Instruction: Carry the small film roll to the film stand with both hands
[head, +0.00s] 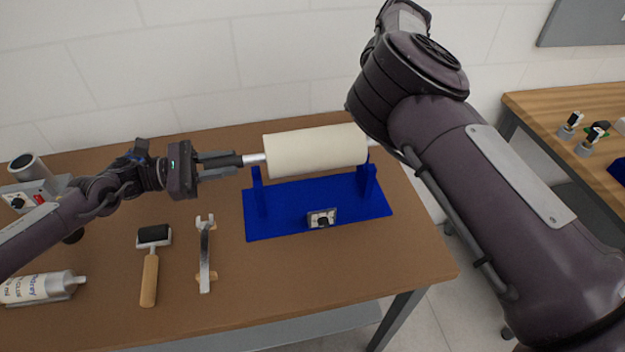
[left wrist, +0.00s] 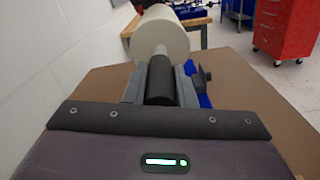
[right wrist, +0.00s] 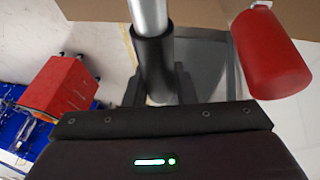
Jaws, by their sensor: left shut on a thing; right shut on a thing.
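The small film roll (head: 316,150) is cream white, with a silver shaft and black end grips. It lies roughly level over the blue film stand (head: 318,207); I cannot tell whether its shaft touches the uprights. My left gripper (head: 228,161) is shut on the roll's left black grip, which also shows in the left wrist view (left wrist: 161,80). My right gripper (right wrist: 153,88) is shut on the other black grip, with the silver shaft beyond it. In the head view my right arm hides that gripper and the roll's right end.
A roller (head: 152,262), a wrench (head: 205,255) and a white tube (head: 40,288) lie on the brown table (head: 270,285). A grey device (head: 35,195) stands at the far left. A red cylinder (right wrist: 270,52) shows in the right wrist view. Another wooden table (head: 560,105) stands at right.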

